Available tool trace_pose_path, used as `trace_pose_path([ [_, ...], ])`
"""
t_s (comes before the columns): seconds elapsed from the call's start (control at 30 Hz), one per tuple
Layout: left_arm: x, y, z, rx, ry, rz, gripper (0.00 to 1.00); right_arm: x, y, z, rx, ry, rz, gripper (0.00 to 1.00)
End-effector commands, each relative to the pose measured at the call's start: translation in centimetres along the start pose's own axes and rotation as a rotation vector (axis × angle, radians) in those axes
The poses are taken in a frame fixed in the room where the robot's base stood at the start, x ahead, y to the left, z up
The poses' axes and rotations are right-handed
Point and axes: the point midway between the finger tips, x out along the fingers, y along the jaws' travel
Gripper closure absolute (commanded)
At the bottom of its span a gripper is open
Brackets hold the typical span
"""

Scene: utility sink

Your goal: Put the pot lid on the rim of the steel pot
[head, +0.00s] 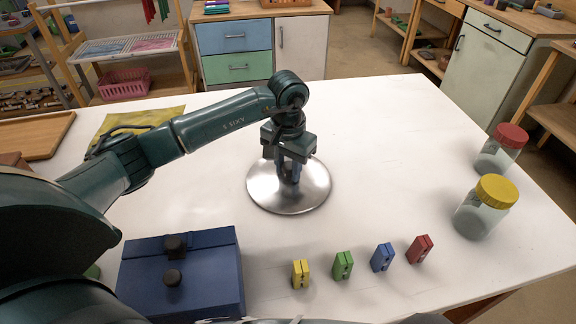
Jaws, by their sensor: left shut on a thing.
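The pot lid (262,192) is a round, shiny silver disc near the middle of the white table, roughly level. My left gripper (289,173) comes down from above and is shut on the lid's handle at its centre, which the fingers mostly cover. I cannot tell whether the lid touches what is under it. No steel pot shows apart from the lid; whether one is hidden beneath it I cannot tell. My right gripper is out of view.
A blue box (208,262) with dark knobs stands at front left. Several coloured clips, such as the yellow one (300,273), line the front. Yellow-lidded (478,219) and red-lidded (494,158) jars stand at right. A yellow cloth (150,117) and wooden tray (38,136) lie back left. The white table (390,140) is clear right of the lid.

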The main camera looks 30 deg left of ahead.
Motion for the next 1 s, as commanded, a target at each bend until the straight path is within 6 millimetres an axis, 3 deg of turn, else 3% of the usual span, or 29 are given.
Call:
trace_pose_path([
  [0.3,0.1,0.0,0.0,0.000,0.000,0.000,0.49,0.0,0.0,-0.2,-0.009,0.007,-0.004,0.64],
  [0.63,-0.6,0.0,0.0,0.000,0.001,0.000,0.49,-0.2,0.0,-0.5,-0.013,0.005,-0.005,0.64],
  [0.77,-2.5,-0.1,-0.1,0.001,0.006,-0.001,0.49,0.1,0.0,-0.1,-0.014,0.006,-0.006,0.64],
  [1.0,-7.8,-0.1,-0.1,-0.001,0.006,-0.002,0.49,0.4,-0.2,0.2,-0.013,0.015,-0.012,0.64],
])
